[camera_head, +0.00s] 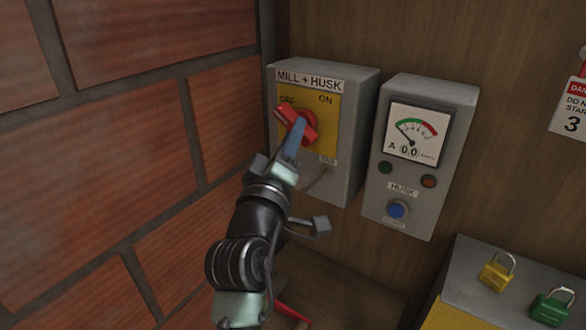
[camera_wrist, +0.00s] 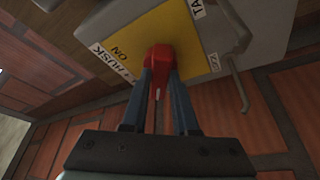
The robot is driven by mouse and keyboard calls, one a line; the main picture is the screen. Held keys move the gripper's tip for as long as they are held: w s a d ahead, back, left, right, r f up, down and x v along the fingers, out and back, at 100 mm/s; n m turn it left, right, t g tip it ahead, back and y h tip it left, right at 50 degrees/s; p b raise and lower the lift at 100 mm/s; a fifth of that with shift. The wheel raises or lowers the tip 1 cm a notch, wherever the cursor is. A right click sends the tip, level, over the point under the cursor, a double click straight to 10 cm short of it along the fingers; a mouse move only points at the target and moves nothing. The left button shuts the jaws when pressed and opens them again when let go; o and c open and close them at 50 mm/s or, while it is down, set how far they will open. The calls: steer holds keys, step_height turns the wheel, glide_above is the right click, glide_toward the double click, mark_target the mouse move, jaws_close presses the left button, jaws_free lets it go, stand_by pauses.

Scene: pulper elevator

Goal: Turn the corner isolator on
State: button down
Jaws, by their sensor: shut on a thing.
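The corner isolator is a grey box (camera_head: 358,105) labelled MILL + HUSK, with a yellow plate (camera_head: 324,140) marked OFF and ON. Its red handle (camera_head: 284,112) lies slantwise, with its upper-left end by the OFF mark. My gripper (camera_head: 298,126) reaches up from below and is shut on the red handle. In the wrist view, the red handle (camera_wrist: 160,57) sits between the two fingers of my gripper (camera_wrist: 161,78). The fingers hide part of the handle and plate. A metal hasp (camera_wrist: 238,85) hangs beside the TAG label.
A brick wall (camera_head: 100,150) stands close on the left. A grey meter box (camera_head: 455,130) with a gauge reading 0.0 and a blue button (camera_head: 397,209) is just right of the isolator. Yellow (camera_head: 497,272) and green (camera_head: 552,307) padlocks rest on a ledge at lower right.

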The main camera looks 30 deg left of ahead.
steer(key=m+t+h+b, duration=0.1)
steer(key=m+h+b, duration=0.1)
steer(key=m+b, duration=0.3)
steer(key=m+t+h+b, duration=0.1)
steer(key=m+b, duration=0.4)
steer(key=b, duration=0.5)
steer(key=a+m+t+h+b, duration=0.1)
steer(key=m+h+b, duration=0.2)
steer(key=m+b, duration=0.2)
steer(key=shift+f+h+b, duration=0.35)
steer(key=shift+h+b, duration=0.05)
steer(key=shift+b, duration=0.8)
steer(key=shift+d, duration=0.1)
steer(key=shift+r+m, duration=0.1)
steer(key=shift+m, duration=0.2)
steer(key=c, duration=0.7)
jaws_free()
steer(key=shift+s, duration=0.1)
